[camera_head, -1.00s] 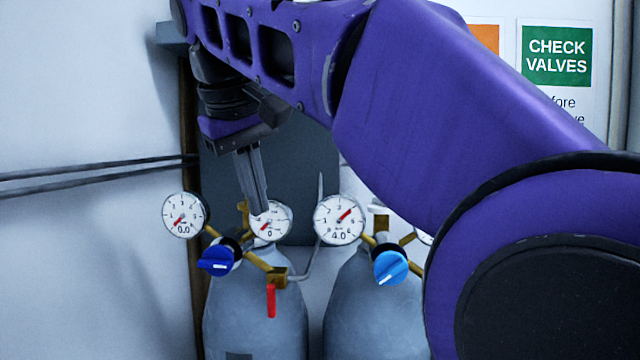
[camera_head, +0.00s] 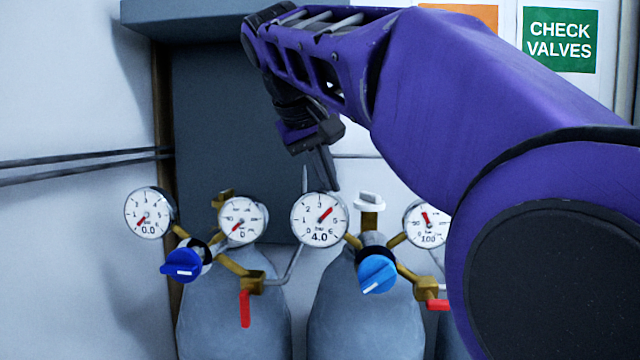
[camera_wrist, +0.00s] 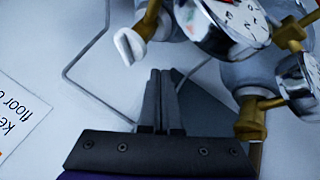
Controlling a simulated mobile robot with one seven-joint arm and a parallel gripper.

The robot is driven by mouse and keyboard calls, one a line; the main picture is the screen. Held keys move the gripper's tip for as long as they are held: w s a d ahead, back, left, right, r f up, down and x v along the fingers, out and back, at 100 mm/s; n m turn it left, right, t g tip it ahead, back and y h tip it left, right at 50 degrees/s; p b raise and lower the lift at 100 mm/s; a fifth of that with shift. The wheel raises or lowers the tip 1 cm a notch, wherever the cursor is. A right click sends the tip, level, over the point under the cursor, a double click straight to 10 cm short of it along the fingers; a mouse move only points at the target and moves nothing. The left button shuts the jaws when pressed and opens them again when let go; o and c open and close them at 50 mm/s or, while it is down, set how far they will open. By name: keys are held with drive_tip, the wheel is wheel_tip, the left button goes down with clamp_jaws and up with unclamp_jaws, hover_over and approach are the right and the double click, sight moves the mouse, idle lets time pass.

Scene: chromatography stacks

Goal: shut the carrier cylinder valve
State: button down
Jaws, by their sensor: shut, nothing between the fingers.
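Two grey gas cylinders stand side by side in the head view; I cannot tell which is the carrier. The right cylinder (camera_head: 365,320) has a pale valve handle (camera_head: 369,199) on a brass stem, a light blue knob (camera_head: 377,274), a gauge (camera_head: 319,219) marked 4.0 and another (camera_head: 427,223) marked 100. The left cylinder (camera_head: 232,320) has a dark blue knob (camera_head: 182,264) and gauges near zero. My gripper (camera_head: 333,187) is shut and empty, above and left of the pale handle, apart from it. In the wrist view, a pale handle (camera_wrist: 130,46) lies beyond the fingers (camera_wrist: 160,82), to the left.
A red lever (camera_head: 245,308) hangs down at the left cylinder; another red lever (camera_head: 438,305) lies roughly level at the right one. Gauges crowd the space beside the handle. A thin grey pipe (camera_wrist: 68,72) runs along the wall. My arm covers the right side.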

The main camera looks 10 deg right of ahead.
sight(369, 200)
drive_tip(key=shift+w+d+f, duration=0.2)
drive_tip(key=shift+w+d, duration=0.15)
drive_tip(key=shift+d, duration=0.35)
drive_tip(key=shift+w+d+f, duration=0.2)
drive_tip(key=shift+w+d, duration=0.15)
drive_tip(key=shift+d, duration=0.4)
drive_tip(key=shift+w+d+f, duration=0.2)
drive_tip(key=shift+w+d, duration=0.15)
drive_tip(key=shift+d, duration=0.35)
